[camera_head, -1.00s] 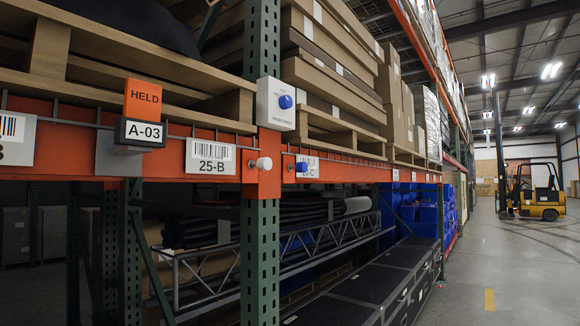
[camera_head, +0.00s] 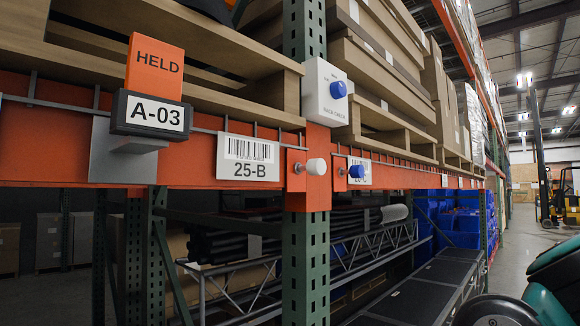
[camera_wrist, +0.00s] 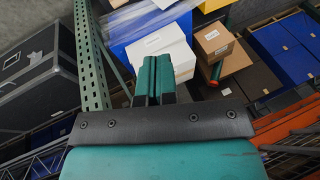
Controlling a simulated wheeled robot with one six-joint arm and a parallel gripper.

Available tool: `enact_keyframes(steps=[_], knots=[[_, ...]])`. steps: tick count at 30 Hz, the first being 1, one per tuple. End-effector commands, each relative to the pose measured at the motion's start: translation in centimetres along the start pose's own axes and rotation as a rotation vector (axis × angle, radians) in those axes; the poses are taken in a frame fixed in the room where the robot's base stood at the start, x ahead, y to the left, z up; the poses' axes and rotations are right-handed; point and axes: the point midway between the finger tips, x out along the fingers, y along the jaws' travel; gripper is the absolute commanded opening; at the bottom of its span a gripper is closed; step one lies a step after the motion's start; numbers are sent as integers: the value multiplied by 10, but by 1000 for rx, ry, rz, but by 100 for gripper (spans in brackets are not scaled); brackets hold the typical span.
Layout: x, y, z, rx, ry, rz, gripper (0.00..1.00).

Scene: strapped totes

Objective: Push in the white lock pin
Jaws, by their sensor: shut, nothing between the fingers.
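The white lock pin (camera_head: 315,167) sticks out from an orange plate on the rack post, just right of the 25-B label. A blue pin (camera_head: 356,171) sticks out from its own plate to the right of it. In the wrist view my gripper (camera_wrist: 153,95) has its two teal fingers together with nothing held. The wrist view shows neither pin. In the head view only part of my teal arm (camera_head: 545,295) shows at the lower right, well apart from the white pin; the fingers are out of that view.
A white box with a blue knob (camera_head: 338,90) is on the post above the pins. An A-03 holder (camera_head: 151,115) with an orange HELD card (camera_head: 155,68) juts from the beam at left. Black cases (camera_head: 440,280) lie below. The aisle with a forklift (camera_head: 558,195) is at right.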

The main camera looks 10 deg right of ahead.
Motion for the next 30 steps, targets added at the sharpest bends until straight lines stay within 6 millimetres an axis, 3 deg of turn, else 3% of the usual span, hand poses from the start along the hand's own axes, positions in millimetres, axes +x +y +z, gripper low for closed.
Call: enact_keyframes(steps=[5,9,12,15,18,22,26,30], knots=[[-72,12,-77,326,308,-121,0],[-167,41,-141,649,637,-323,0],[-237,64,-165,829,838,-492,0],[-295,83,-173,948,985,-646,0],[-333,95,-173,1012,1073,-758,0],[-351,99,-175,1041,1113,-826,0],[-348,98,-188,1042,1110,-835,0],[-343,95,-214,1040,1105,-835,0]])
